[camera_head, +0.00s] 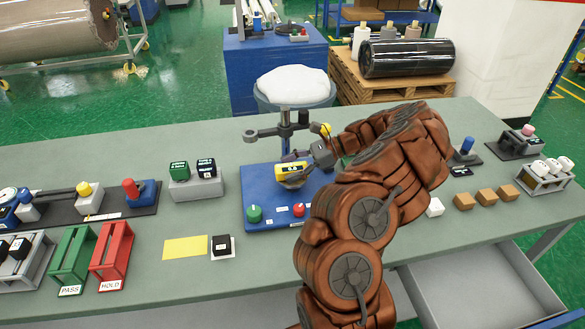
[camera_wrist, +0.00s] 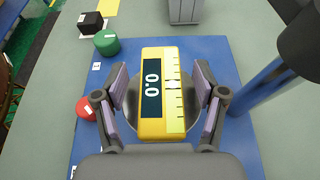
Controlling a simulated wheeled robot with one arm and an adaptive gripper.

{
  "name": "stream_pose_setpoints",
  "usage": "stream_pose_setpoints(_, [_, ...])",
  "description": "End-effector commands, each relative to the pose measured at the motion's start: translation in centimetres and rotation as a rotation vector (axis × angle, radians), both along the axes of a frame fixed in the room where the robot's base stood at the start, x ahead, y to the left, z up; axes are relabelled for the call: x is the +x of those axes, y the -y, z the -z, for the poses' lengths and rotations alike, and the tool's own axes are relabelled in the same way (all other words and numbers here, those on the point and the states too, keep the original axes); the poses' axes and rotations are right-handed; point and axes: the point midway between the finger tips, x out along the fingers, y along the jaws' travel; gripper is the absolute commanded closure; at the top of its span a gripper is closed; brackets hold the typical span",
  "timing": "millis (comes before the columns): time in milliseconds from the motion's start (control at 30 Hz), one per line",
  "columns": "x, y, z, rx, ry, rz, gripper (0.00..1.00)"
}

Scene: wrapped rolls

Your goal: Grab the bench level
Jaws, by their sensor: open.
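The bench level (camera_head: 291,168) is a yellow block lying on a round metal plate on a blue base (camera_head: 262,184) in the head view. In the wrist view the level (camera_wrist: 152,127) shows a dark display reading 0.0 and a ruled scale. My gripper (camera_head: 305,158) reaches it from the upper right in the head view. In the wrist view my gripper (camera_wrist: 160,95) is open, with one finger on each side of the level. Small gaps show between the fingers and the level's sides. The fingers hide part of the round plate.
A grey stand post with an arm (camera_head: 284,130) rises behind the level; its dark post is close on the right in the wrist view. Green (camera_head: 254,213) and red (camera_head: 298,209) knobs sit on the base's front. A yellow sheet (camera_head: 185,248) lies to the left.

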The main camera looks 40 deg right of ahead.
Motion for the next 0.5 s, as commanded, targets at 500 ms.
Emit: stream_pose_setpoints(500, [0.02,-0.03,0.05,0.000,0.000,0.001,0.61])
